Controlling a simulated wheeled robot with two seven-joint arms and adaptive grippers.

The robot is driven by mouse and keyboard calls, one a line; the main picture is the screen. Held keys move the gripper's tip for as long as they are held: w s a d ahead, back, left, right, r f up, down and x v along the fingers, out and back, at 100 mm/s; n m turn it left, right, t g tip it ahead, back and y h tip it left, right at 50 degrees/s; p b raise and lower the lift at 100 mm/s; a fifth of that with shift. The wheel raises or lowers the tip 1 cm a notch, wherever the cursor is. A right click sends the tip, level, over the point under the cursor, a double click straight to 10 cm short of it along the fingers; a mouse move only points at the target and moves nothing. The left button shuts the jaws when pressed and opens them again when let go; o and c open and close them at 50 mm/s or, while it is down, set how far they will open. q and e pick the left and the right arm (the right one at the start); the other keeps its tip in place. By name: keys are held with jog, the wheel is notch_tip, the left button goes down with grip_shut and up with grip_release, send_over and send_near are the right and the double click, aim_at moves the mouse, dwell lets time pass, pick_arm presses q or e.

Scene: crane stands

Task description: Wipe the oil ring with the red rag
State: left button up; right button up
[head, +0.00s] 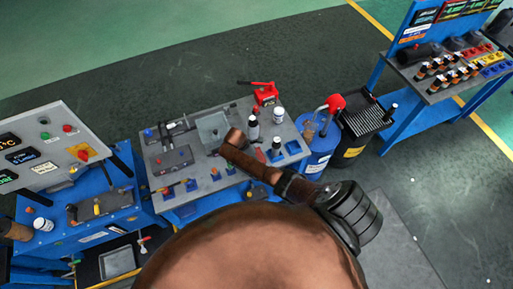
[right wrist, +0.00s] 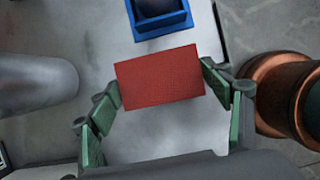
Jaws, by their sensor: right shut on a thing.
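The red rag (right wrist: 160,78) shows as a flat red rectangle in the right wrist view. My right gripper (right wrist: 162,92) is shut on it, with a green-padded finger at each side. The rag is over the pale grey tabletop; I cannot tell whether it touches it. In the head view a small red patch (head: 260,155) shows beside my brown arm, and the arm hides most of my right gripper. I cannot make out an oil ring in either view. My left gripper is not in view.
The middle workbench (head: 200,183) carries a blue holder (head: 293,149) with a dark item in it, bottles and a red jack (head: 265,94). A grey cylinder (right wrist: 35,85) stands left of the rag. A blue drum (head: 318,157) and a black bin (head: 360,125) stand right of the bench.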

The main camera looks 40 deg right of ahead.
notch_tip(320, 180, up, 2)
jog(key=shift+r+p, duration=0.2)
jog(key=shift+p, duration=0.15)
notch_tip(320, 180, up, 3)
jog(key=p, duration=0.3)
jog(key=shift+r+p, duration=0.15)
jog(key=shift+p, duration=0.25)
jog(key=shift+w+a+r, duration=0.1)
jog(key=shift+w+r, duration=0.05)
jog(key=shift+r, duration=0.15)
jog(key=shift+r+p, duration=0.7)
jog(key=shift+r, duration=0.2)
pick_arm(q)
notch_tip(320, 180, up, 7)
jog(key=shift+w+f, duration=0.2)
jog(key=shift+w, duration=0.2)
